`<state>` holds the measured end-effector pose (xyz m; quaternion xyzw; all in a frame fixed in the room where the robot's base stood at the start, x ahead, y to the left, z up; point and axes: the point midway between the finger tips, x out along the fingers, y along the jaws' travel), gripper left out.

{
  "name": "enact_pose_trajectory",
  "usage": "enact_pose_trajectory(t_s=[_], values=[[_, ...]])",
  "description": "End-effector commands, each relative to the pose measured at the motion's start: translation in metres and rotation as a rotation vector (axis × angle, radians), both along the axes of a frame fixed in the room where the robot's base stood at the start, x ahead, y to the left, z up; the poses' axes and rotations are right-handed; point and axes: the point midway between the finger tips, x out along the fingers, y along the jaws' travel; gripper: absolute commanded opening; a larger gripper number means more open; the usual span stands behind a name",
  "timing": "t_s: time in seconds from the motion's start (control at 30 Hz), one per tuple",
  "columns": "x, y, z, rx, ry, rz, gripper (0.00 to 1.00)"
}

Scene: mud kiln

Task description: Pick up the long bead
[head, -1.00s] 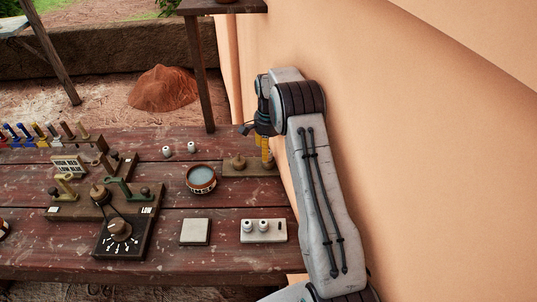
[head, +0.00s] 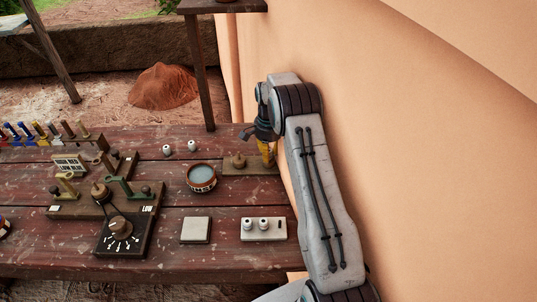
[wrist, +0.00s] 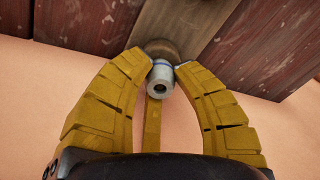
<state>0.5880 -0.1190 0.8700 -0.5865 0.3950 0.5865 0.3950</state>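In the wrist view, a pale grey-white bead (wrist: 160,77) with a dark round hole faces the camera, with a bluish band near its far end. The yellow fingers of my gripper (wrist: 163,68) close in from both sides, their tips against the bead. A round brown knob or base (wrist: 160,47) shows just behind it, on a wooden board. In the head view, my gripper (head: 267,155) is over the right end of a small wooden board (head: 250,170), by the wall. The bead is hidden there.
A brown knob (head: 238,161) stands on the board left of my gripper. The orange wall (head: 400,150) is close on the right.

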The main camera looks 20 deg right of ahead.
Motion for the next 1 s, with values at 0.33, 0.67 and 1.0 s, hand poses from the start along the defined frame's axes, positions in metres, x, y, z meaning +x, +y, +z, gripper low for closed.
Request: enact_pose_trajectory(t_s=[0.33, 0.67, 1.0], values=[[0.000, 0.000, 0.000, 0.000, 0.000, 0.000, 0.08], [0.000, 0.000, 0.004, -0.001, -0.001, 0.000, 0.08], [0.001, 0.000, 0.041, -0.001, -0.005, 0.000, 0.08]])
